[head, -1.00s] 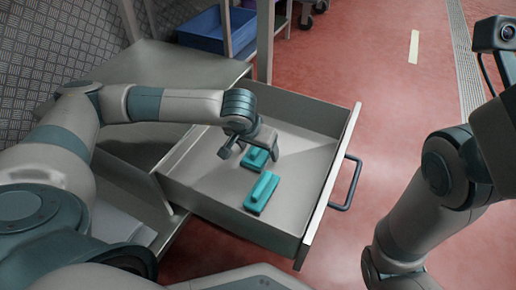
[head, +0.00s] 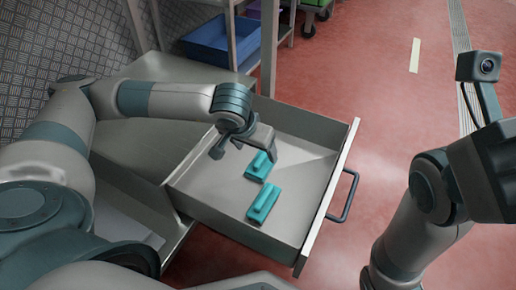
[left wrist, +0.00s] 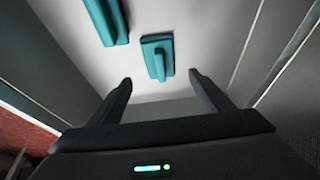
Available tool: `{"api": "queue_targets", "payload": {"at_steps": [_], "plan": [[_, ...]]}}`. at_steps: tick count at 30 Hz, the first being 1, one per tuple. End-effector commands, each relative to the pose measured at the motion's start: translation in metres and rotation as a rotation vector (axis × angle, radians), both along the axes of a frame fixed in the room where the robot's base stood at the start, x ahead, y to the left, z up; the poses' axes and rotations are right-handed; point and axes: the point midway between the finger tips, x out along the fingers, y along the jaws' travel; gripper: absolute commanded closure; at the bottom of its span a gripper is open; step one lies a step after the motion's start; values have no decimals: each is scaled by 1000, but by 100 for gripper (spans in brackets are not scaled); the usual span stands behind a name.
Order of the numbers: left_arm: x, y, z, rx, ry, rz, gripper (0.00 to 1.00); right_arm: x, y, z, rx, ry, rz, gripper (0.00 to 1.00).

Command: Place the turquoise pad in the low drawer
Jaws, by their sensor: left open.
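Two turquoise pads with raised grips lie flat on the floor of the open low drawer (head: 290,215). The farther pad (head: 259,167) is close to my left gripper (head: 245,154); the nearer pad (head: 263,203) lies closer to the drawer's near side. My left gripper is open and empty, just above the farther pad. In the left wrist view one pad (left wrist: 158,58) shows beyond the open fingertips (left wrist: 160,78), apart from them. The other pad (left wrist: 106,20) is at the top left, partly cut off. My right arm is at the right; its gripper is out of view.
The drawer's handle (head: 347,196) sticks out to the right over the red floor. A grey worktop (head: 165,75) lies behind my left arm. A shelf rack with a blue bin (head: 218,42) stands at the back. The drawer floor around the pads is clear.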

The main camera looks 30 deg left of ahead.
Motion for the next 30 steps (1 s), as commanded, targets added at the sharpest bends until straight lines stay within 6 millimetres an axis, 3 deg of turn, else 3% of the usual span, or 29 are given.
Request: {"api": "queue_targets", "payload": {"at_steps": [1,6,30], "plan": [[-2,0,10,0,-1,0,27,0,0,4,2,2,-1,69],[-8,0,20,1,0,-1,27,3,1,4,-3,11,-3,69],[-9,-1,21,-2,2,0,27,2,-1,5,4,8,-1,69]]}}
